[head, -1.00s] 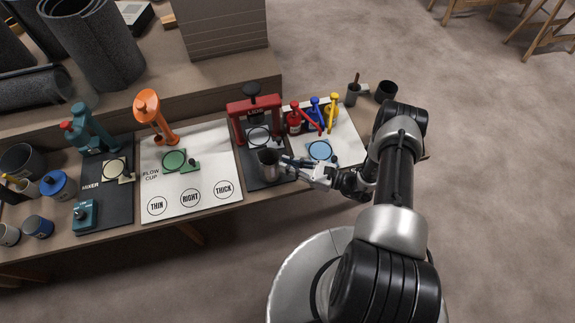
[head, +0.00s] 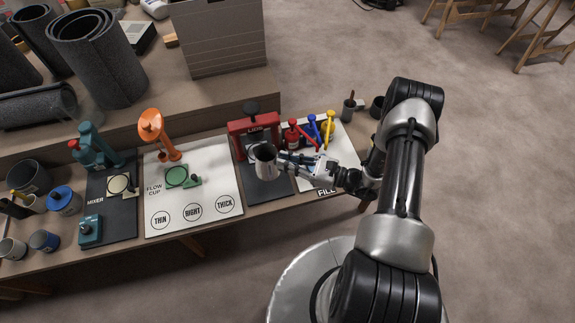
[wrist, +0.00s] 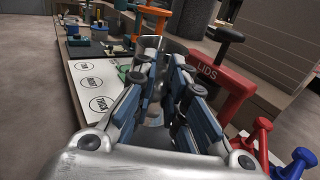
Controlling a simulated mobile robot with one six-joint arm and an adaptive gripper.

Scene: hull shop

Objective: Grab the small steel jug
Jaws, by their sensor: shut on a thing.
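The small steel jug (head: 265,160) is a grey metal cup, held near upright in front of the red lid press in the head view. In the wrist view the jug (wrist: 172,46) shows beyond the fingers, partly hidden by them. My gripper (head: 285,162) reaches it from the right and is shut on its near side. In the wrist view my gripper's two blue-padded fingers (wrist: 160,85) close on the jug. The jug appears lifted above the dark lid mat (head: 268,190).
The red lid press (head: 240,125) stands just behind the jug. Red, blue and yellow dispensers (head: 312,130) stand to its right. The white flow-cup board (head: 190,205) lies left, with an orange stand (head: 155,128) behind it. A teal mixer (head: 92,148) stands farther left.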

